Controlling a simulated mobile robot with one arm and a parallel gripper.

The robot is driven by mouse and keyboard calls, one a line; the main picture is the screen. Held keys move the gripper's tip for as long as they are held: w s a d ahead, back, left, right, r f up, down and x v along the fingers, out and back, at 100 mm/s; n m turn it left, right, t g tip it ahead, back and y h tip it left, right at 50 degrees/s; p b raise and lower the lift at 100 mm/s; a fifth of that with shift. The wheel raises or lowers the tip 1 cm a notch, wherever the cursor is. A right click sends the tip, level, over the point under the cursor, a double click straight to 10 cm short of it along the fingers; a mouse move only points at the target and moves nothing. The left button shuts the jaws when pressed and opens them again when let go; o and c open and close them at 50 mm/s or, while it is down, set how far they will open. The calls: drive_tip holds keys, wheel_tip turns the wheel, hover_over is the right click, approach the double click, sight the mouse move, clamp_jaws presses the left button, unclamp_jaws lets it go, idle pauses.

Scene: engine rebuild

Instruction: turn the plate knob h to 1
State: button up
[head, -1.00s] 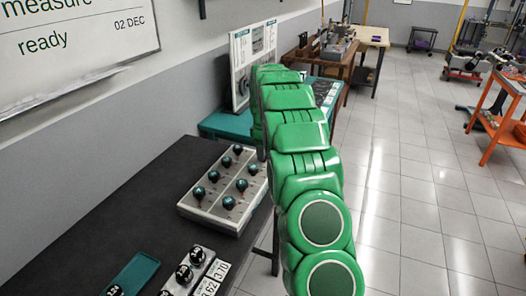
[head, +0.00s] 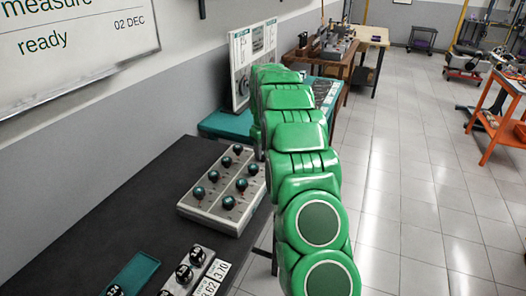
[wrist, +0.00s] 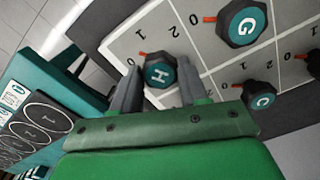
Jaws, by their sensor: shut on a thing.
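Knob H (wrist: 160,72) is a dark knob with a teal cap on the pale plate (wrist: 135,40). In the wrist view my gripper (wrist: 158,78) has one finger on each side of it and is shut on it. In the head view the gripper and knob H cannot be made out behind my green arm.
Knob G (wrist: 242,22) and knob C (wrist: 259,95) are close by on the plate. A grey box with several knobs (head: 185,208) stands on the black bench (head: 100,215).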

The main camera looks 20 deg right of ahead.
sight(263, 152)
drive_tip(key=m, duration=0.6)
drive_tip(key=shift+r, duration=0.1)
idle(0.5)
drive_tip(key=o, duration=1.1)
drive_tip(key=shift+c, duration=0.2)
wheel_tip(263, 152, up, 7)
drive_tip(key=shift+r, duration=0.4)
